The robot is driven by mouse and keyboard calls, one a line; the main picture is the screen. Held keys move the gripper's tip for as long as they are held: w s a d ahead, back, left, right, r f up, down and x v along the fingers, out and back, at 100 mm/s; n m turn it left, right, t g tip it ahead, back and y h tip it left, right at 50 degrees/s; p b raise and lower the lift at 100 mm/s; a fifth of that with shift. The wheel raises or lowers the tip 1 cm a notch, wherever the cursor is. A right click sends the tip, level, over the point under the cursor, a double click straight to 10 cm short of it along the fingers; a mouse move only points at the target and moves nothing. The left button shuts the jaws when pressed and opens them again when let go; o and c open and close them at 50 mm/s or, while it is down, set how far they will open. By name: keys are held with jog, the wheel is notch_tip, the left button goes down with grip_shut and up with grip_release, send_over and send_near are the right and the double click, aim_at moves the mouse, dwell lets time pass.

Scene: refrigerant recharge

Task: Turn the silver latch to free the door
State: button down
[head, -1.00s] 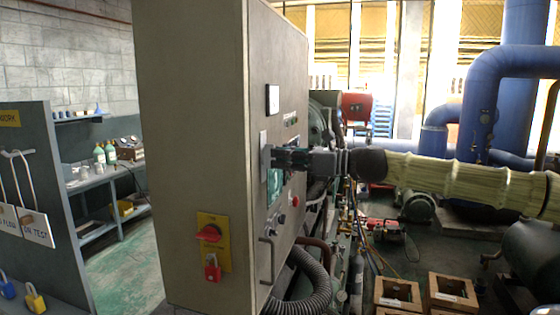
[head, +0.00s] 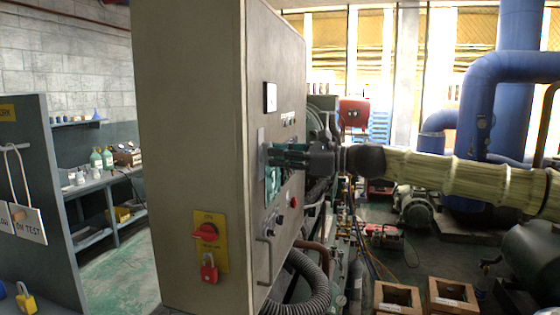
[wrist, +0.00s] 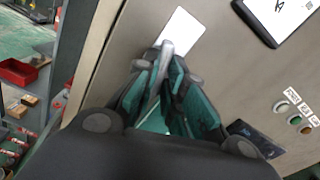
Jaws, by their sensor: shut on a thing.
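The grey cabinet door (head: 285,80) faces right in the head view and looks closed. The silver latch (wrist: 163,66) is on this door, on a pale plate (wrist: 183,30); in the wrist view its bar runs down between the finger pads at a slight tilt. My gripper (wrist: 165,88) is shut on the latch, with teal pads on both sides of the bar. In the head view my gripper (head: 272,154) reaches the door from the right, and its fingers hide the latch there. The lower end of the bar is hidden in the wrist view.
A red rotary switch (head: 207,231) and red padlock (head: 209,268) are on the cabinet's near side. A bar handle (head: 264,262) is low on the door. Below my gripper are a screen and buttons (head: 280,219). Hoses and machinery crowd the right of the cabinet.

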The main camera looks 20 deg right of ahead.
jog(key=shift+w+d+r+n+b, duration=0.1)
jog(key=shift+r+n+b, duration=0.1)
jog(key=shift+n+b, duration=0.7)
jog(key=shift+s+d+r+n+b, duration=0.1)
jog(key=shift+r+n+b, duration=0.05)
jog(key=shift+n+b, duration=0.75)
jog(key=shift+w+r+n+b, duration=0.1)
jog(key=shift+r+n+b, duration=0.1)
jog(key=shift+n+b, duration=2.8)
jog(key=shift+n, duration=0.2)
jog(key=shift+n+b, duration=1.8)
jog(key=shift+b, duration=0.1)
jog(key=c, duration=1.6)
grip_release()
jog(key=shift+f, duration=0.25)
jog(key=p+v, duration=0.2)
jog(key=v, duration=0.7)
jog(key=shift+a+f, duration=0.15)
jog(key=shift+a, duration=0.05)
